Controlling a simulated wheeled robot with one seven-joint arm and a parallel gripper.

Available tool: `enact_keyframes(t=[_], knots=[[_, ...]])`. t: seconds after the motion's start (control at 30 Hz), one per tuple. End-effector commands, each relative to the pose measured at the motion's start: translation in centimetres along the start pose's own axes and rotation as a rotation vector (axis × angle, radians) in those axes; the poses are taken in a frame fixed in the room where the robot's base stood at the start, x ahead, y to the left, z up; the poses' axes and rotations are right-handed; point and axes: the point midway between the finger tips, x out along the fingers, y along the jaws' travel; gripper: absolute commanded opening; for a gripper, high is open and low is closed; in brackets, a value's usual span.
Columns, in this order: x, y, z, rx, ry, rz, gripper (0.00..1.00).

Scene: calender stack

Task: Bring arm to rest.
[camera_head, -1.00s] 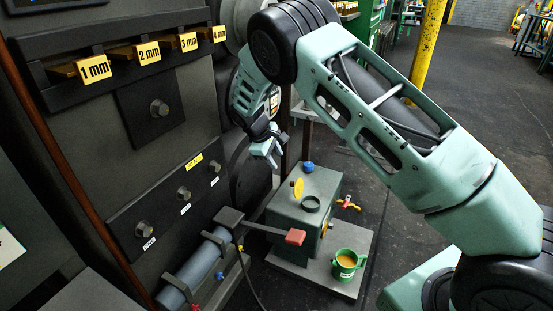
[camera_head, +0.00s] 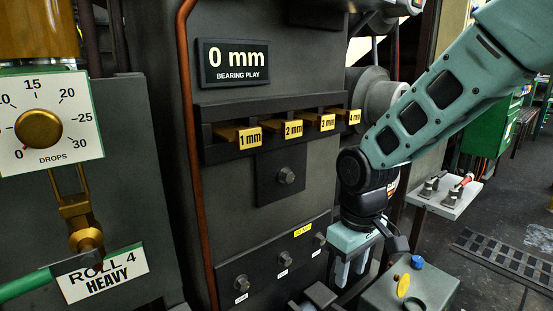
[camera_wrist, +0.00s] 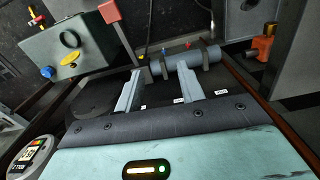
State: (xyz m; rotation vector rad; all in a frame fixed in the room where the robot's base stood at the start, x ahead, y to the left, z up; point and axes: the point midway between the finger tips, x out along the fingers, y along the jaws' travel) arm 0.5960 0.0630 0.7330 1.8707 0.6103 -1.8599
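My arm comes in from the upper right of the head view, and my gripper (camera_head: 352,270) hangs at its end with the fingers pointing down. It is in front of the dark machine panel, left of and above the green-grey box (camera_head: 410,288). In the wrist view the two pale fingers of my gripper (camera_wrist: 160,85) stand well apart with nothing between them. The gripper is open and empty.
The machine panel holds yellow tags (camera_head: 248,137) from 1 mm to 4 mm under a "0 mm" sign (camera_head: 233,63). A drops dial (camera_head: 39,130) is at left. A grey cylinder (camera_wrist: 180,62) lies beyond my fingers. Floor shows at right.

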Motion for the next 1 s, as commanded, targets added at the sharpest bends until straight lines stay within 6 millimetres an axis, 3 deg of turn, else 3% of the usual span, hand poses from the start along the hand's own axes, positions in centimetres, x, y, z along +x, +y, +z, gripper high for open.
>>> enact_keyframes(t=[0.03, 0.1, 0.2, 0.53, 0.6, 0.87, 1.0], knots=[[-1.2, -2.4, 2.0, -0.011, 0.012, -0.017, 0.39], [-2.3, -5.0, 4.5, -0.019, 0.02, -0.036, 0.39], [-3.1, -7.8, 7.9, -0.029, 0.023, -0.049, 0.39], [-3.6, -12.2, 17.4, -0.047, 0.027, -0.031, 0.39], [-5.9, -12.1, 16.8, -0.043, 0.024, -0.036, 0.39], [-11.2, -12.1, 16.7, -0.043, 0.024, -0.036, 0.39], [-15.4, -12.1, 16.6, -0.043, 0.024, -0.036, 0.39]])
